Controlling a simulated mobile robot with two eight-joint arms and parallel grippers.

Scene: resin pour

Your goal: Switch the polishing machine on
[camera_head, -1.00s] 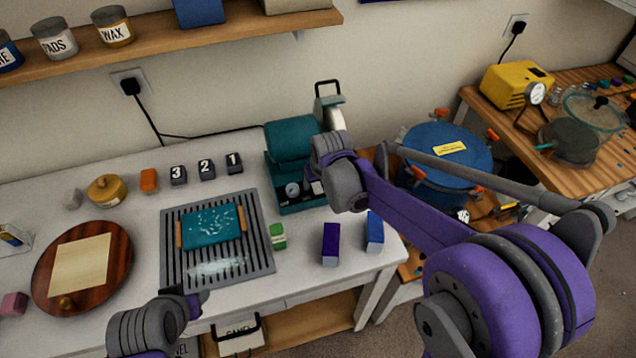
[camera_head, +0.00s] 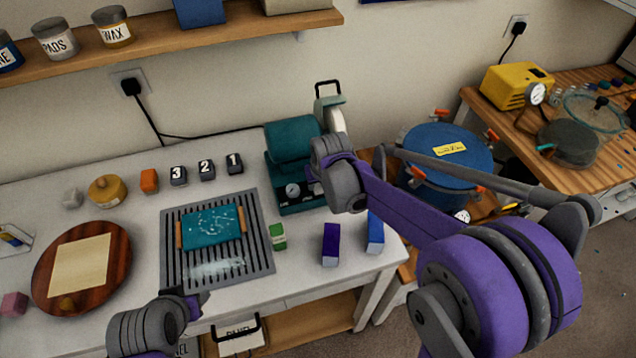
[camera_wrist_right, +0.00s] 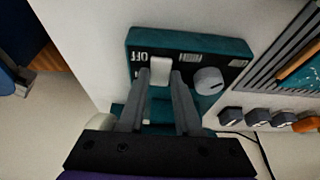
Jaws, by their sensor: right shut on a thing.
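The teal polishing machine (camera_head: 290,143) stands at the back right of the white table, with a dial on its front. In the right wrist view its teal control panel (camera_wrist_right: 203,47) has a white switch (camera_wrist_right: 160,71) beside the word OFF, and a round grey knob (camera_wrist_right: 208,81). My right gripper (camera_wrist_right: 161,80) has one finger on each side of the switch and is shut on it. In the head view my right gripper (camera_head: 313,180) is at the machine's front right, and my wrist hides part of the machine. My left gripper (camera_head: 196,302) is low at the table's front edge; its fingers are unclear.
A slotted grey rack (camera_head: 262,250) holding a teal slab lies left of the machine. Numbered dark blocks (camera_head: 206,170) stand behind the rack.

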